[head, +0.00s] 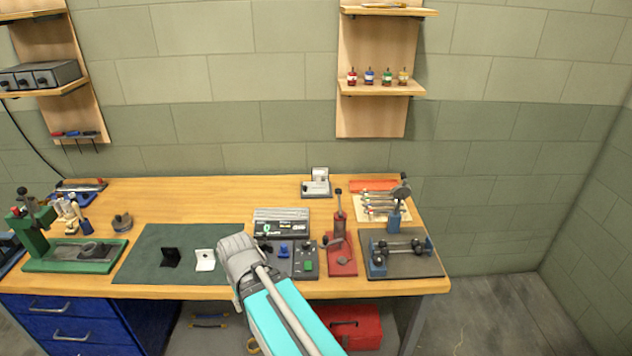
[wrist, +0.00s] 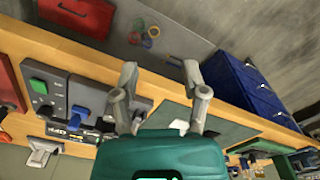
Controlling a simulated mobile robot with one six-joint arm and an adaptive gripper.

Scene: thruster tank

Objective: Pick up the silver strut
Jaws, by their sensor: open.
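A pale silver angled piece (head: 204,260), which I take to be the silver strut, stands on the dark green mat (head: 140,262) near the table's front edge. A similar black piece (head: 171,257) stands just left of it. My gripper (head: 236,246) is right of the pale piece in the head view, with a gap between them. In the wrist view my gripper (wrist: 160,70) has its two fingers spread with nothing between them.
A control box (head: 306,262) with blue and green knobs is close right of my gripper. A red hand press (head: 341,255) and a blue stand with a dark bar (head: 400,250) are farther right. A green press (head: 75,255) is at left. The wooden table (head: 200,200) is clear behind the mat.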

